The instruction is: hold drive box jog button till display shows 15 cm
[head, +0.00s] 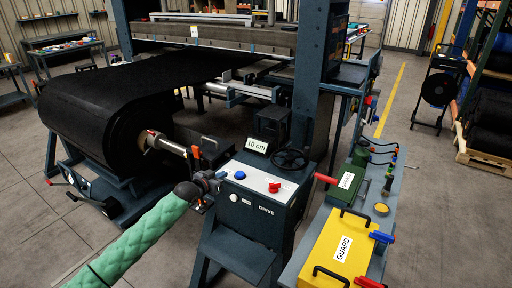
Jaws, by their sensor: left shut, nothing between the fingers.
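The drive box (255,215), dark with a light top plate and the word DRIVE on its front, stands in the lower middle of the head view. A round blue button (239,175) and a red knob (274,187) sit on its top. I cannot read which control is labelled jog. The display (256,144) behind them reads 10 cm. My left gripper (218,179) is shut and empty at the left edge of the box top, close beside the blue button; I cannot tell whether it touches. My right gripper is out of view.
A black handwheel (291,158) stands behind the box top. A yellow guard (339,249) with black handles lies to the right, near a green box (347,180). A large black belt roll (90,120) is at the left.

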